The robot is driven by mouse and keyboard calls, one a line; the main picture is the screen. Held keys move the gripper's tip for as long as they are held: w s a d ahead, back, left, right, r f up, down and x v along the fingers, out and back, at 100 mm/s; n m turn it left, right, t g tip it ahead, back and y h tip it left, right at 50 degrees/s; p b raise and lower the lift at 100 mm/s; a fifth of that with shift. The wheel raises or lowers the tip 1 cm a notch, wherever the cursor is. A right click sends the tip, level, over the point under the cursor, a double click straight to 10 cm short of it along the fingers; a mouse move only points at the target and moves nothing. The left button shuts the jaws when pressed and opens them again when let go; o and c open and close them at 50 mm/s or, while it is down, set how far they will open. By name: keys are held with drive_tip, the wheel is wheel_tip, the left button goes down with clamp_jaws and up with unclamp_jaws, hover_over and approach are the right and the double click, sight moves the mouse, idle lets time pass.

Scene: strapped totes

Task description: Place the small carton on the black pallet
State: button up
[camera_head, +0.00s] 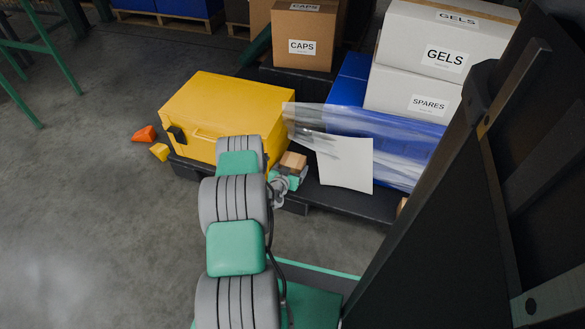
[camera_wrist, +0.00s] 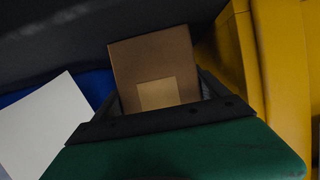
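The small carton (camera_head: 293,161) is brown and sits at the end of my arm in the head view. In the wrist view the carton (camera_wrist: 150,55), with a paler patch on its near face, stands between both fingers of my gripper (camera_wrist: 160,98). My gripper (camera_head: 287,174) appears closed on its sides. The black pallet (camera_head: 345,200) is low and dark; its front edge runs below the yellow case and the blue totes. The carton appears near this front edge, right of the case. Its height above the pallet is not clear.
The yellow case (camera_head: 225,110) is close left of my gripper. A white sheet (camera_head: 345,165) and clear film (camera_head: 385,135) hang before blue totes at right. Cartons marked CAPS (camera_head: 303,35) and GELS (camera_head: 440,40) stand behind. Orange (camera_head: 145,134) and yellow (camera_head: 160,152) pieces lie on the floor.

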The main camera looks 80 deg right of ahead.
drive_tip(key=shift+o, duration=1.4)
drive_tip(key=shift+r, duration=0.15)
drive_tip(key=shift+a+r+p, duration=0.15)
drive_tip(key=shift+a+p, duration=0.1)
drive_tip(key=shift+p, duration=0.1)
drive_tip(key=p+v, duration=0.3)
drive_tip(key=v, duration=0.8)
drive_tip(key=shift+a+p, duration=0.2)
drive_tip(key=shift+p, duration=0.2)
drive_tip(key=shift+r, duration=0.1)
